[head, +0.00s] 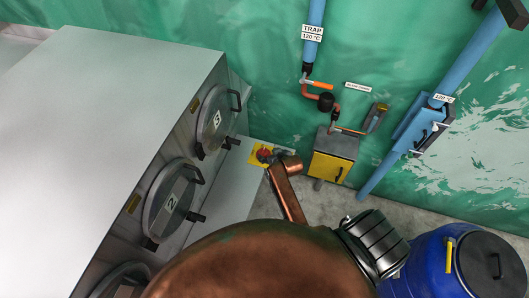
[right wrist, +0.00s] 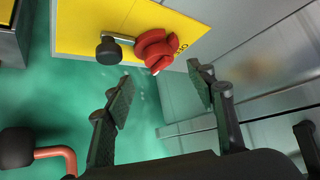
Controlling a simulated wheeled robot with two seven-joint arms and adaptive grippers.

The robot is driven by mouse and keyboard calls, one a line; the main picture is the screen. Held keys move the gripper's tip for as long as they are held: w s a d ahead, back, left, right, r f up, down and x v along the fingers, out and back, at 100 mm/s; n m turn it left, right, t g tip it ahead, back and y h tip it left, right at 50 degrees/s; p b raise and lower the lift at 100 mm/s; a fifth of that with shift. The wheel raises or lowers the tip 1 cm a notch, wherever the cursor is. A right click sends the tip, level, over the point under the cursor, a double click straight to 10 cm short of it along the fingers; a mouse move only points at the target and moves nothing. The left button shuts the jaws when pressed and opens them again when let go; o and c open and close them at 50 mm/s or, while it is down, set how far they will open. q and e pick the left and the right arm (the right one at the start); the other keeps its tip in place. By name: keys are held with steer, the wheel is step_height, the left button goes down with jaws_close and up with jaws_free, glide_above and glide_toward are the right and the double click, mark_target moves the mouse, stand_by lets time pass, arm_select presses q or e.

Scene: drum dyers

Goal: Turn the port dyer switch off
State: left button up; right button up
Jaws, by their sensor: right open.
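The dyer switch is a red rotary handle (head: 264,154) on a yellow plate (head: 253,161), low beside the large grey dyer cabinet (head: 120,110). In the right wrist view the red handle (right wrist: 155,48) and a black knob (right wrist: 108,50) on a short metal stem stand out from the yellow plate (right wrist: 80,25). My right gripper (head: 278,156) is close to the plate in the head view, partly unclear there. In the right wrist view its two fingers (right wrist: 163,96) are spread with nothing between them, just below the red handle and apart from it. My left gripper is not in view.
Round drum doors (head: 170,205) with projecting handles line the cabinet front. A grey box with a yellow front (head: 330,168) and steam trap piping (head: 326,103) are at the wall right of the plate. A blue barrel (head: 425,265) stands at lower right.

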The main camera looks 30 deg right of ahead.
mark_target(264, 152)
steer(key=x, duration=0.6)
steer(key=shift+w+d+f, duration=0.1)
steer(key=shift+w+f, duration=0.2)
steer(key=shift+c, duration=0.5)
steer(key=c, duration=1.1)
steer(key=shift+o, duration=0.2)
